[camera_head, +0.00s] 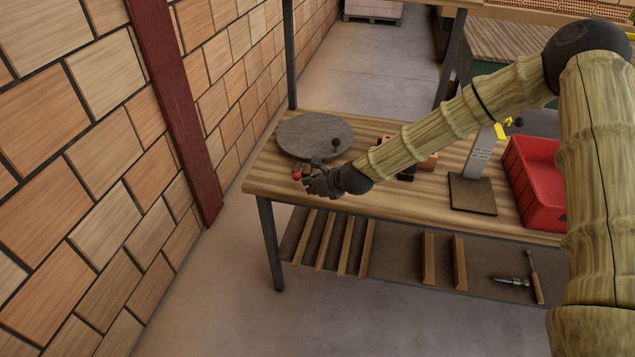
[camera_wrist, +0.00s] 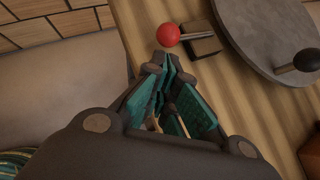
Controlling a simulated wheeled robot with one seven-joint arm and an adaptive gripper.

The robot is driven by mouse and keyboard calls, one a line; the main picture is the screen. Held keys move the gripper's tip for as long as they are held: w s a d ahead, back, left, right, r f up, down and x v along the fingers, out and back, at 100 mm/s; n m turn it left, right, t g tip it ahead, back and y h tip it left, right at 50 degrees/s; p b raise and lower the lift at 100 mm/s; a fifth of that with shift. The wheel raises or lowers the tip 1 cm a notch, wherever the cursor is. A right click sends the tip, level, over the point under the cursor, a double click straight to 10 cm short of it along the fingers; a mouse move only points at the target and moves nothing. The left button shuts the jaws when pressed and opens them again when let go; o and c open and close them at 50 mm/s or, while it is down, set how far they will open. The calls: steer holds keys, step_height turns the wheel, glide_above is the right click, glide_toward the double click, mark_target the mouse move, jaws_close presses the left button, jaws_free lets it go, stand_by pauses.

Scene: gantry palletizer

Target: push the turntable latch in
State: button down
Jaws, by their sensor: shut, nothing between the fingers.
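The turntable (camera_head: 305,133) is a round grey disc on the left end of the wooden workbench, with a dark knob (camera_head: 336,143) standing near its edge. It also shows at the upper right in the wrist view (camera_wrist: 262,30). The latch is a red ball (camera_wrist: 168,35) on a thin metal rod that runs into a small dark block (camera_wrist: 201,42) beside the disc. In the head view the red ball (camera_head: 297,176) shows just left of my fingertips. My gripper (camera_wrist: 165,75) is shut and empty, its tips close to the ball; I cannot tell whether they touch.
A red crate (camera_head: 537,185) and a metal post on a dark base (camera_head: 473,194) stand to the right on the bench (camera_head: 262,182). Small blocks lie partly behind my forearm. A brick wall (camera_head: 110,190) with a dark red column rises on the left. The lower shelf holds wooden slats and tools.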

steer(key=shift+x, duration=0.85)
steer(key=shift+w+d+b, duration=0.25)
steer(key=shift+w, duration=0.55)
steer(key=shift+w+d+b, duration=0.25)
steer(key=shift+w, duration=0.55)
steer(key=shift+r, duration=0.15)
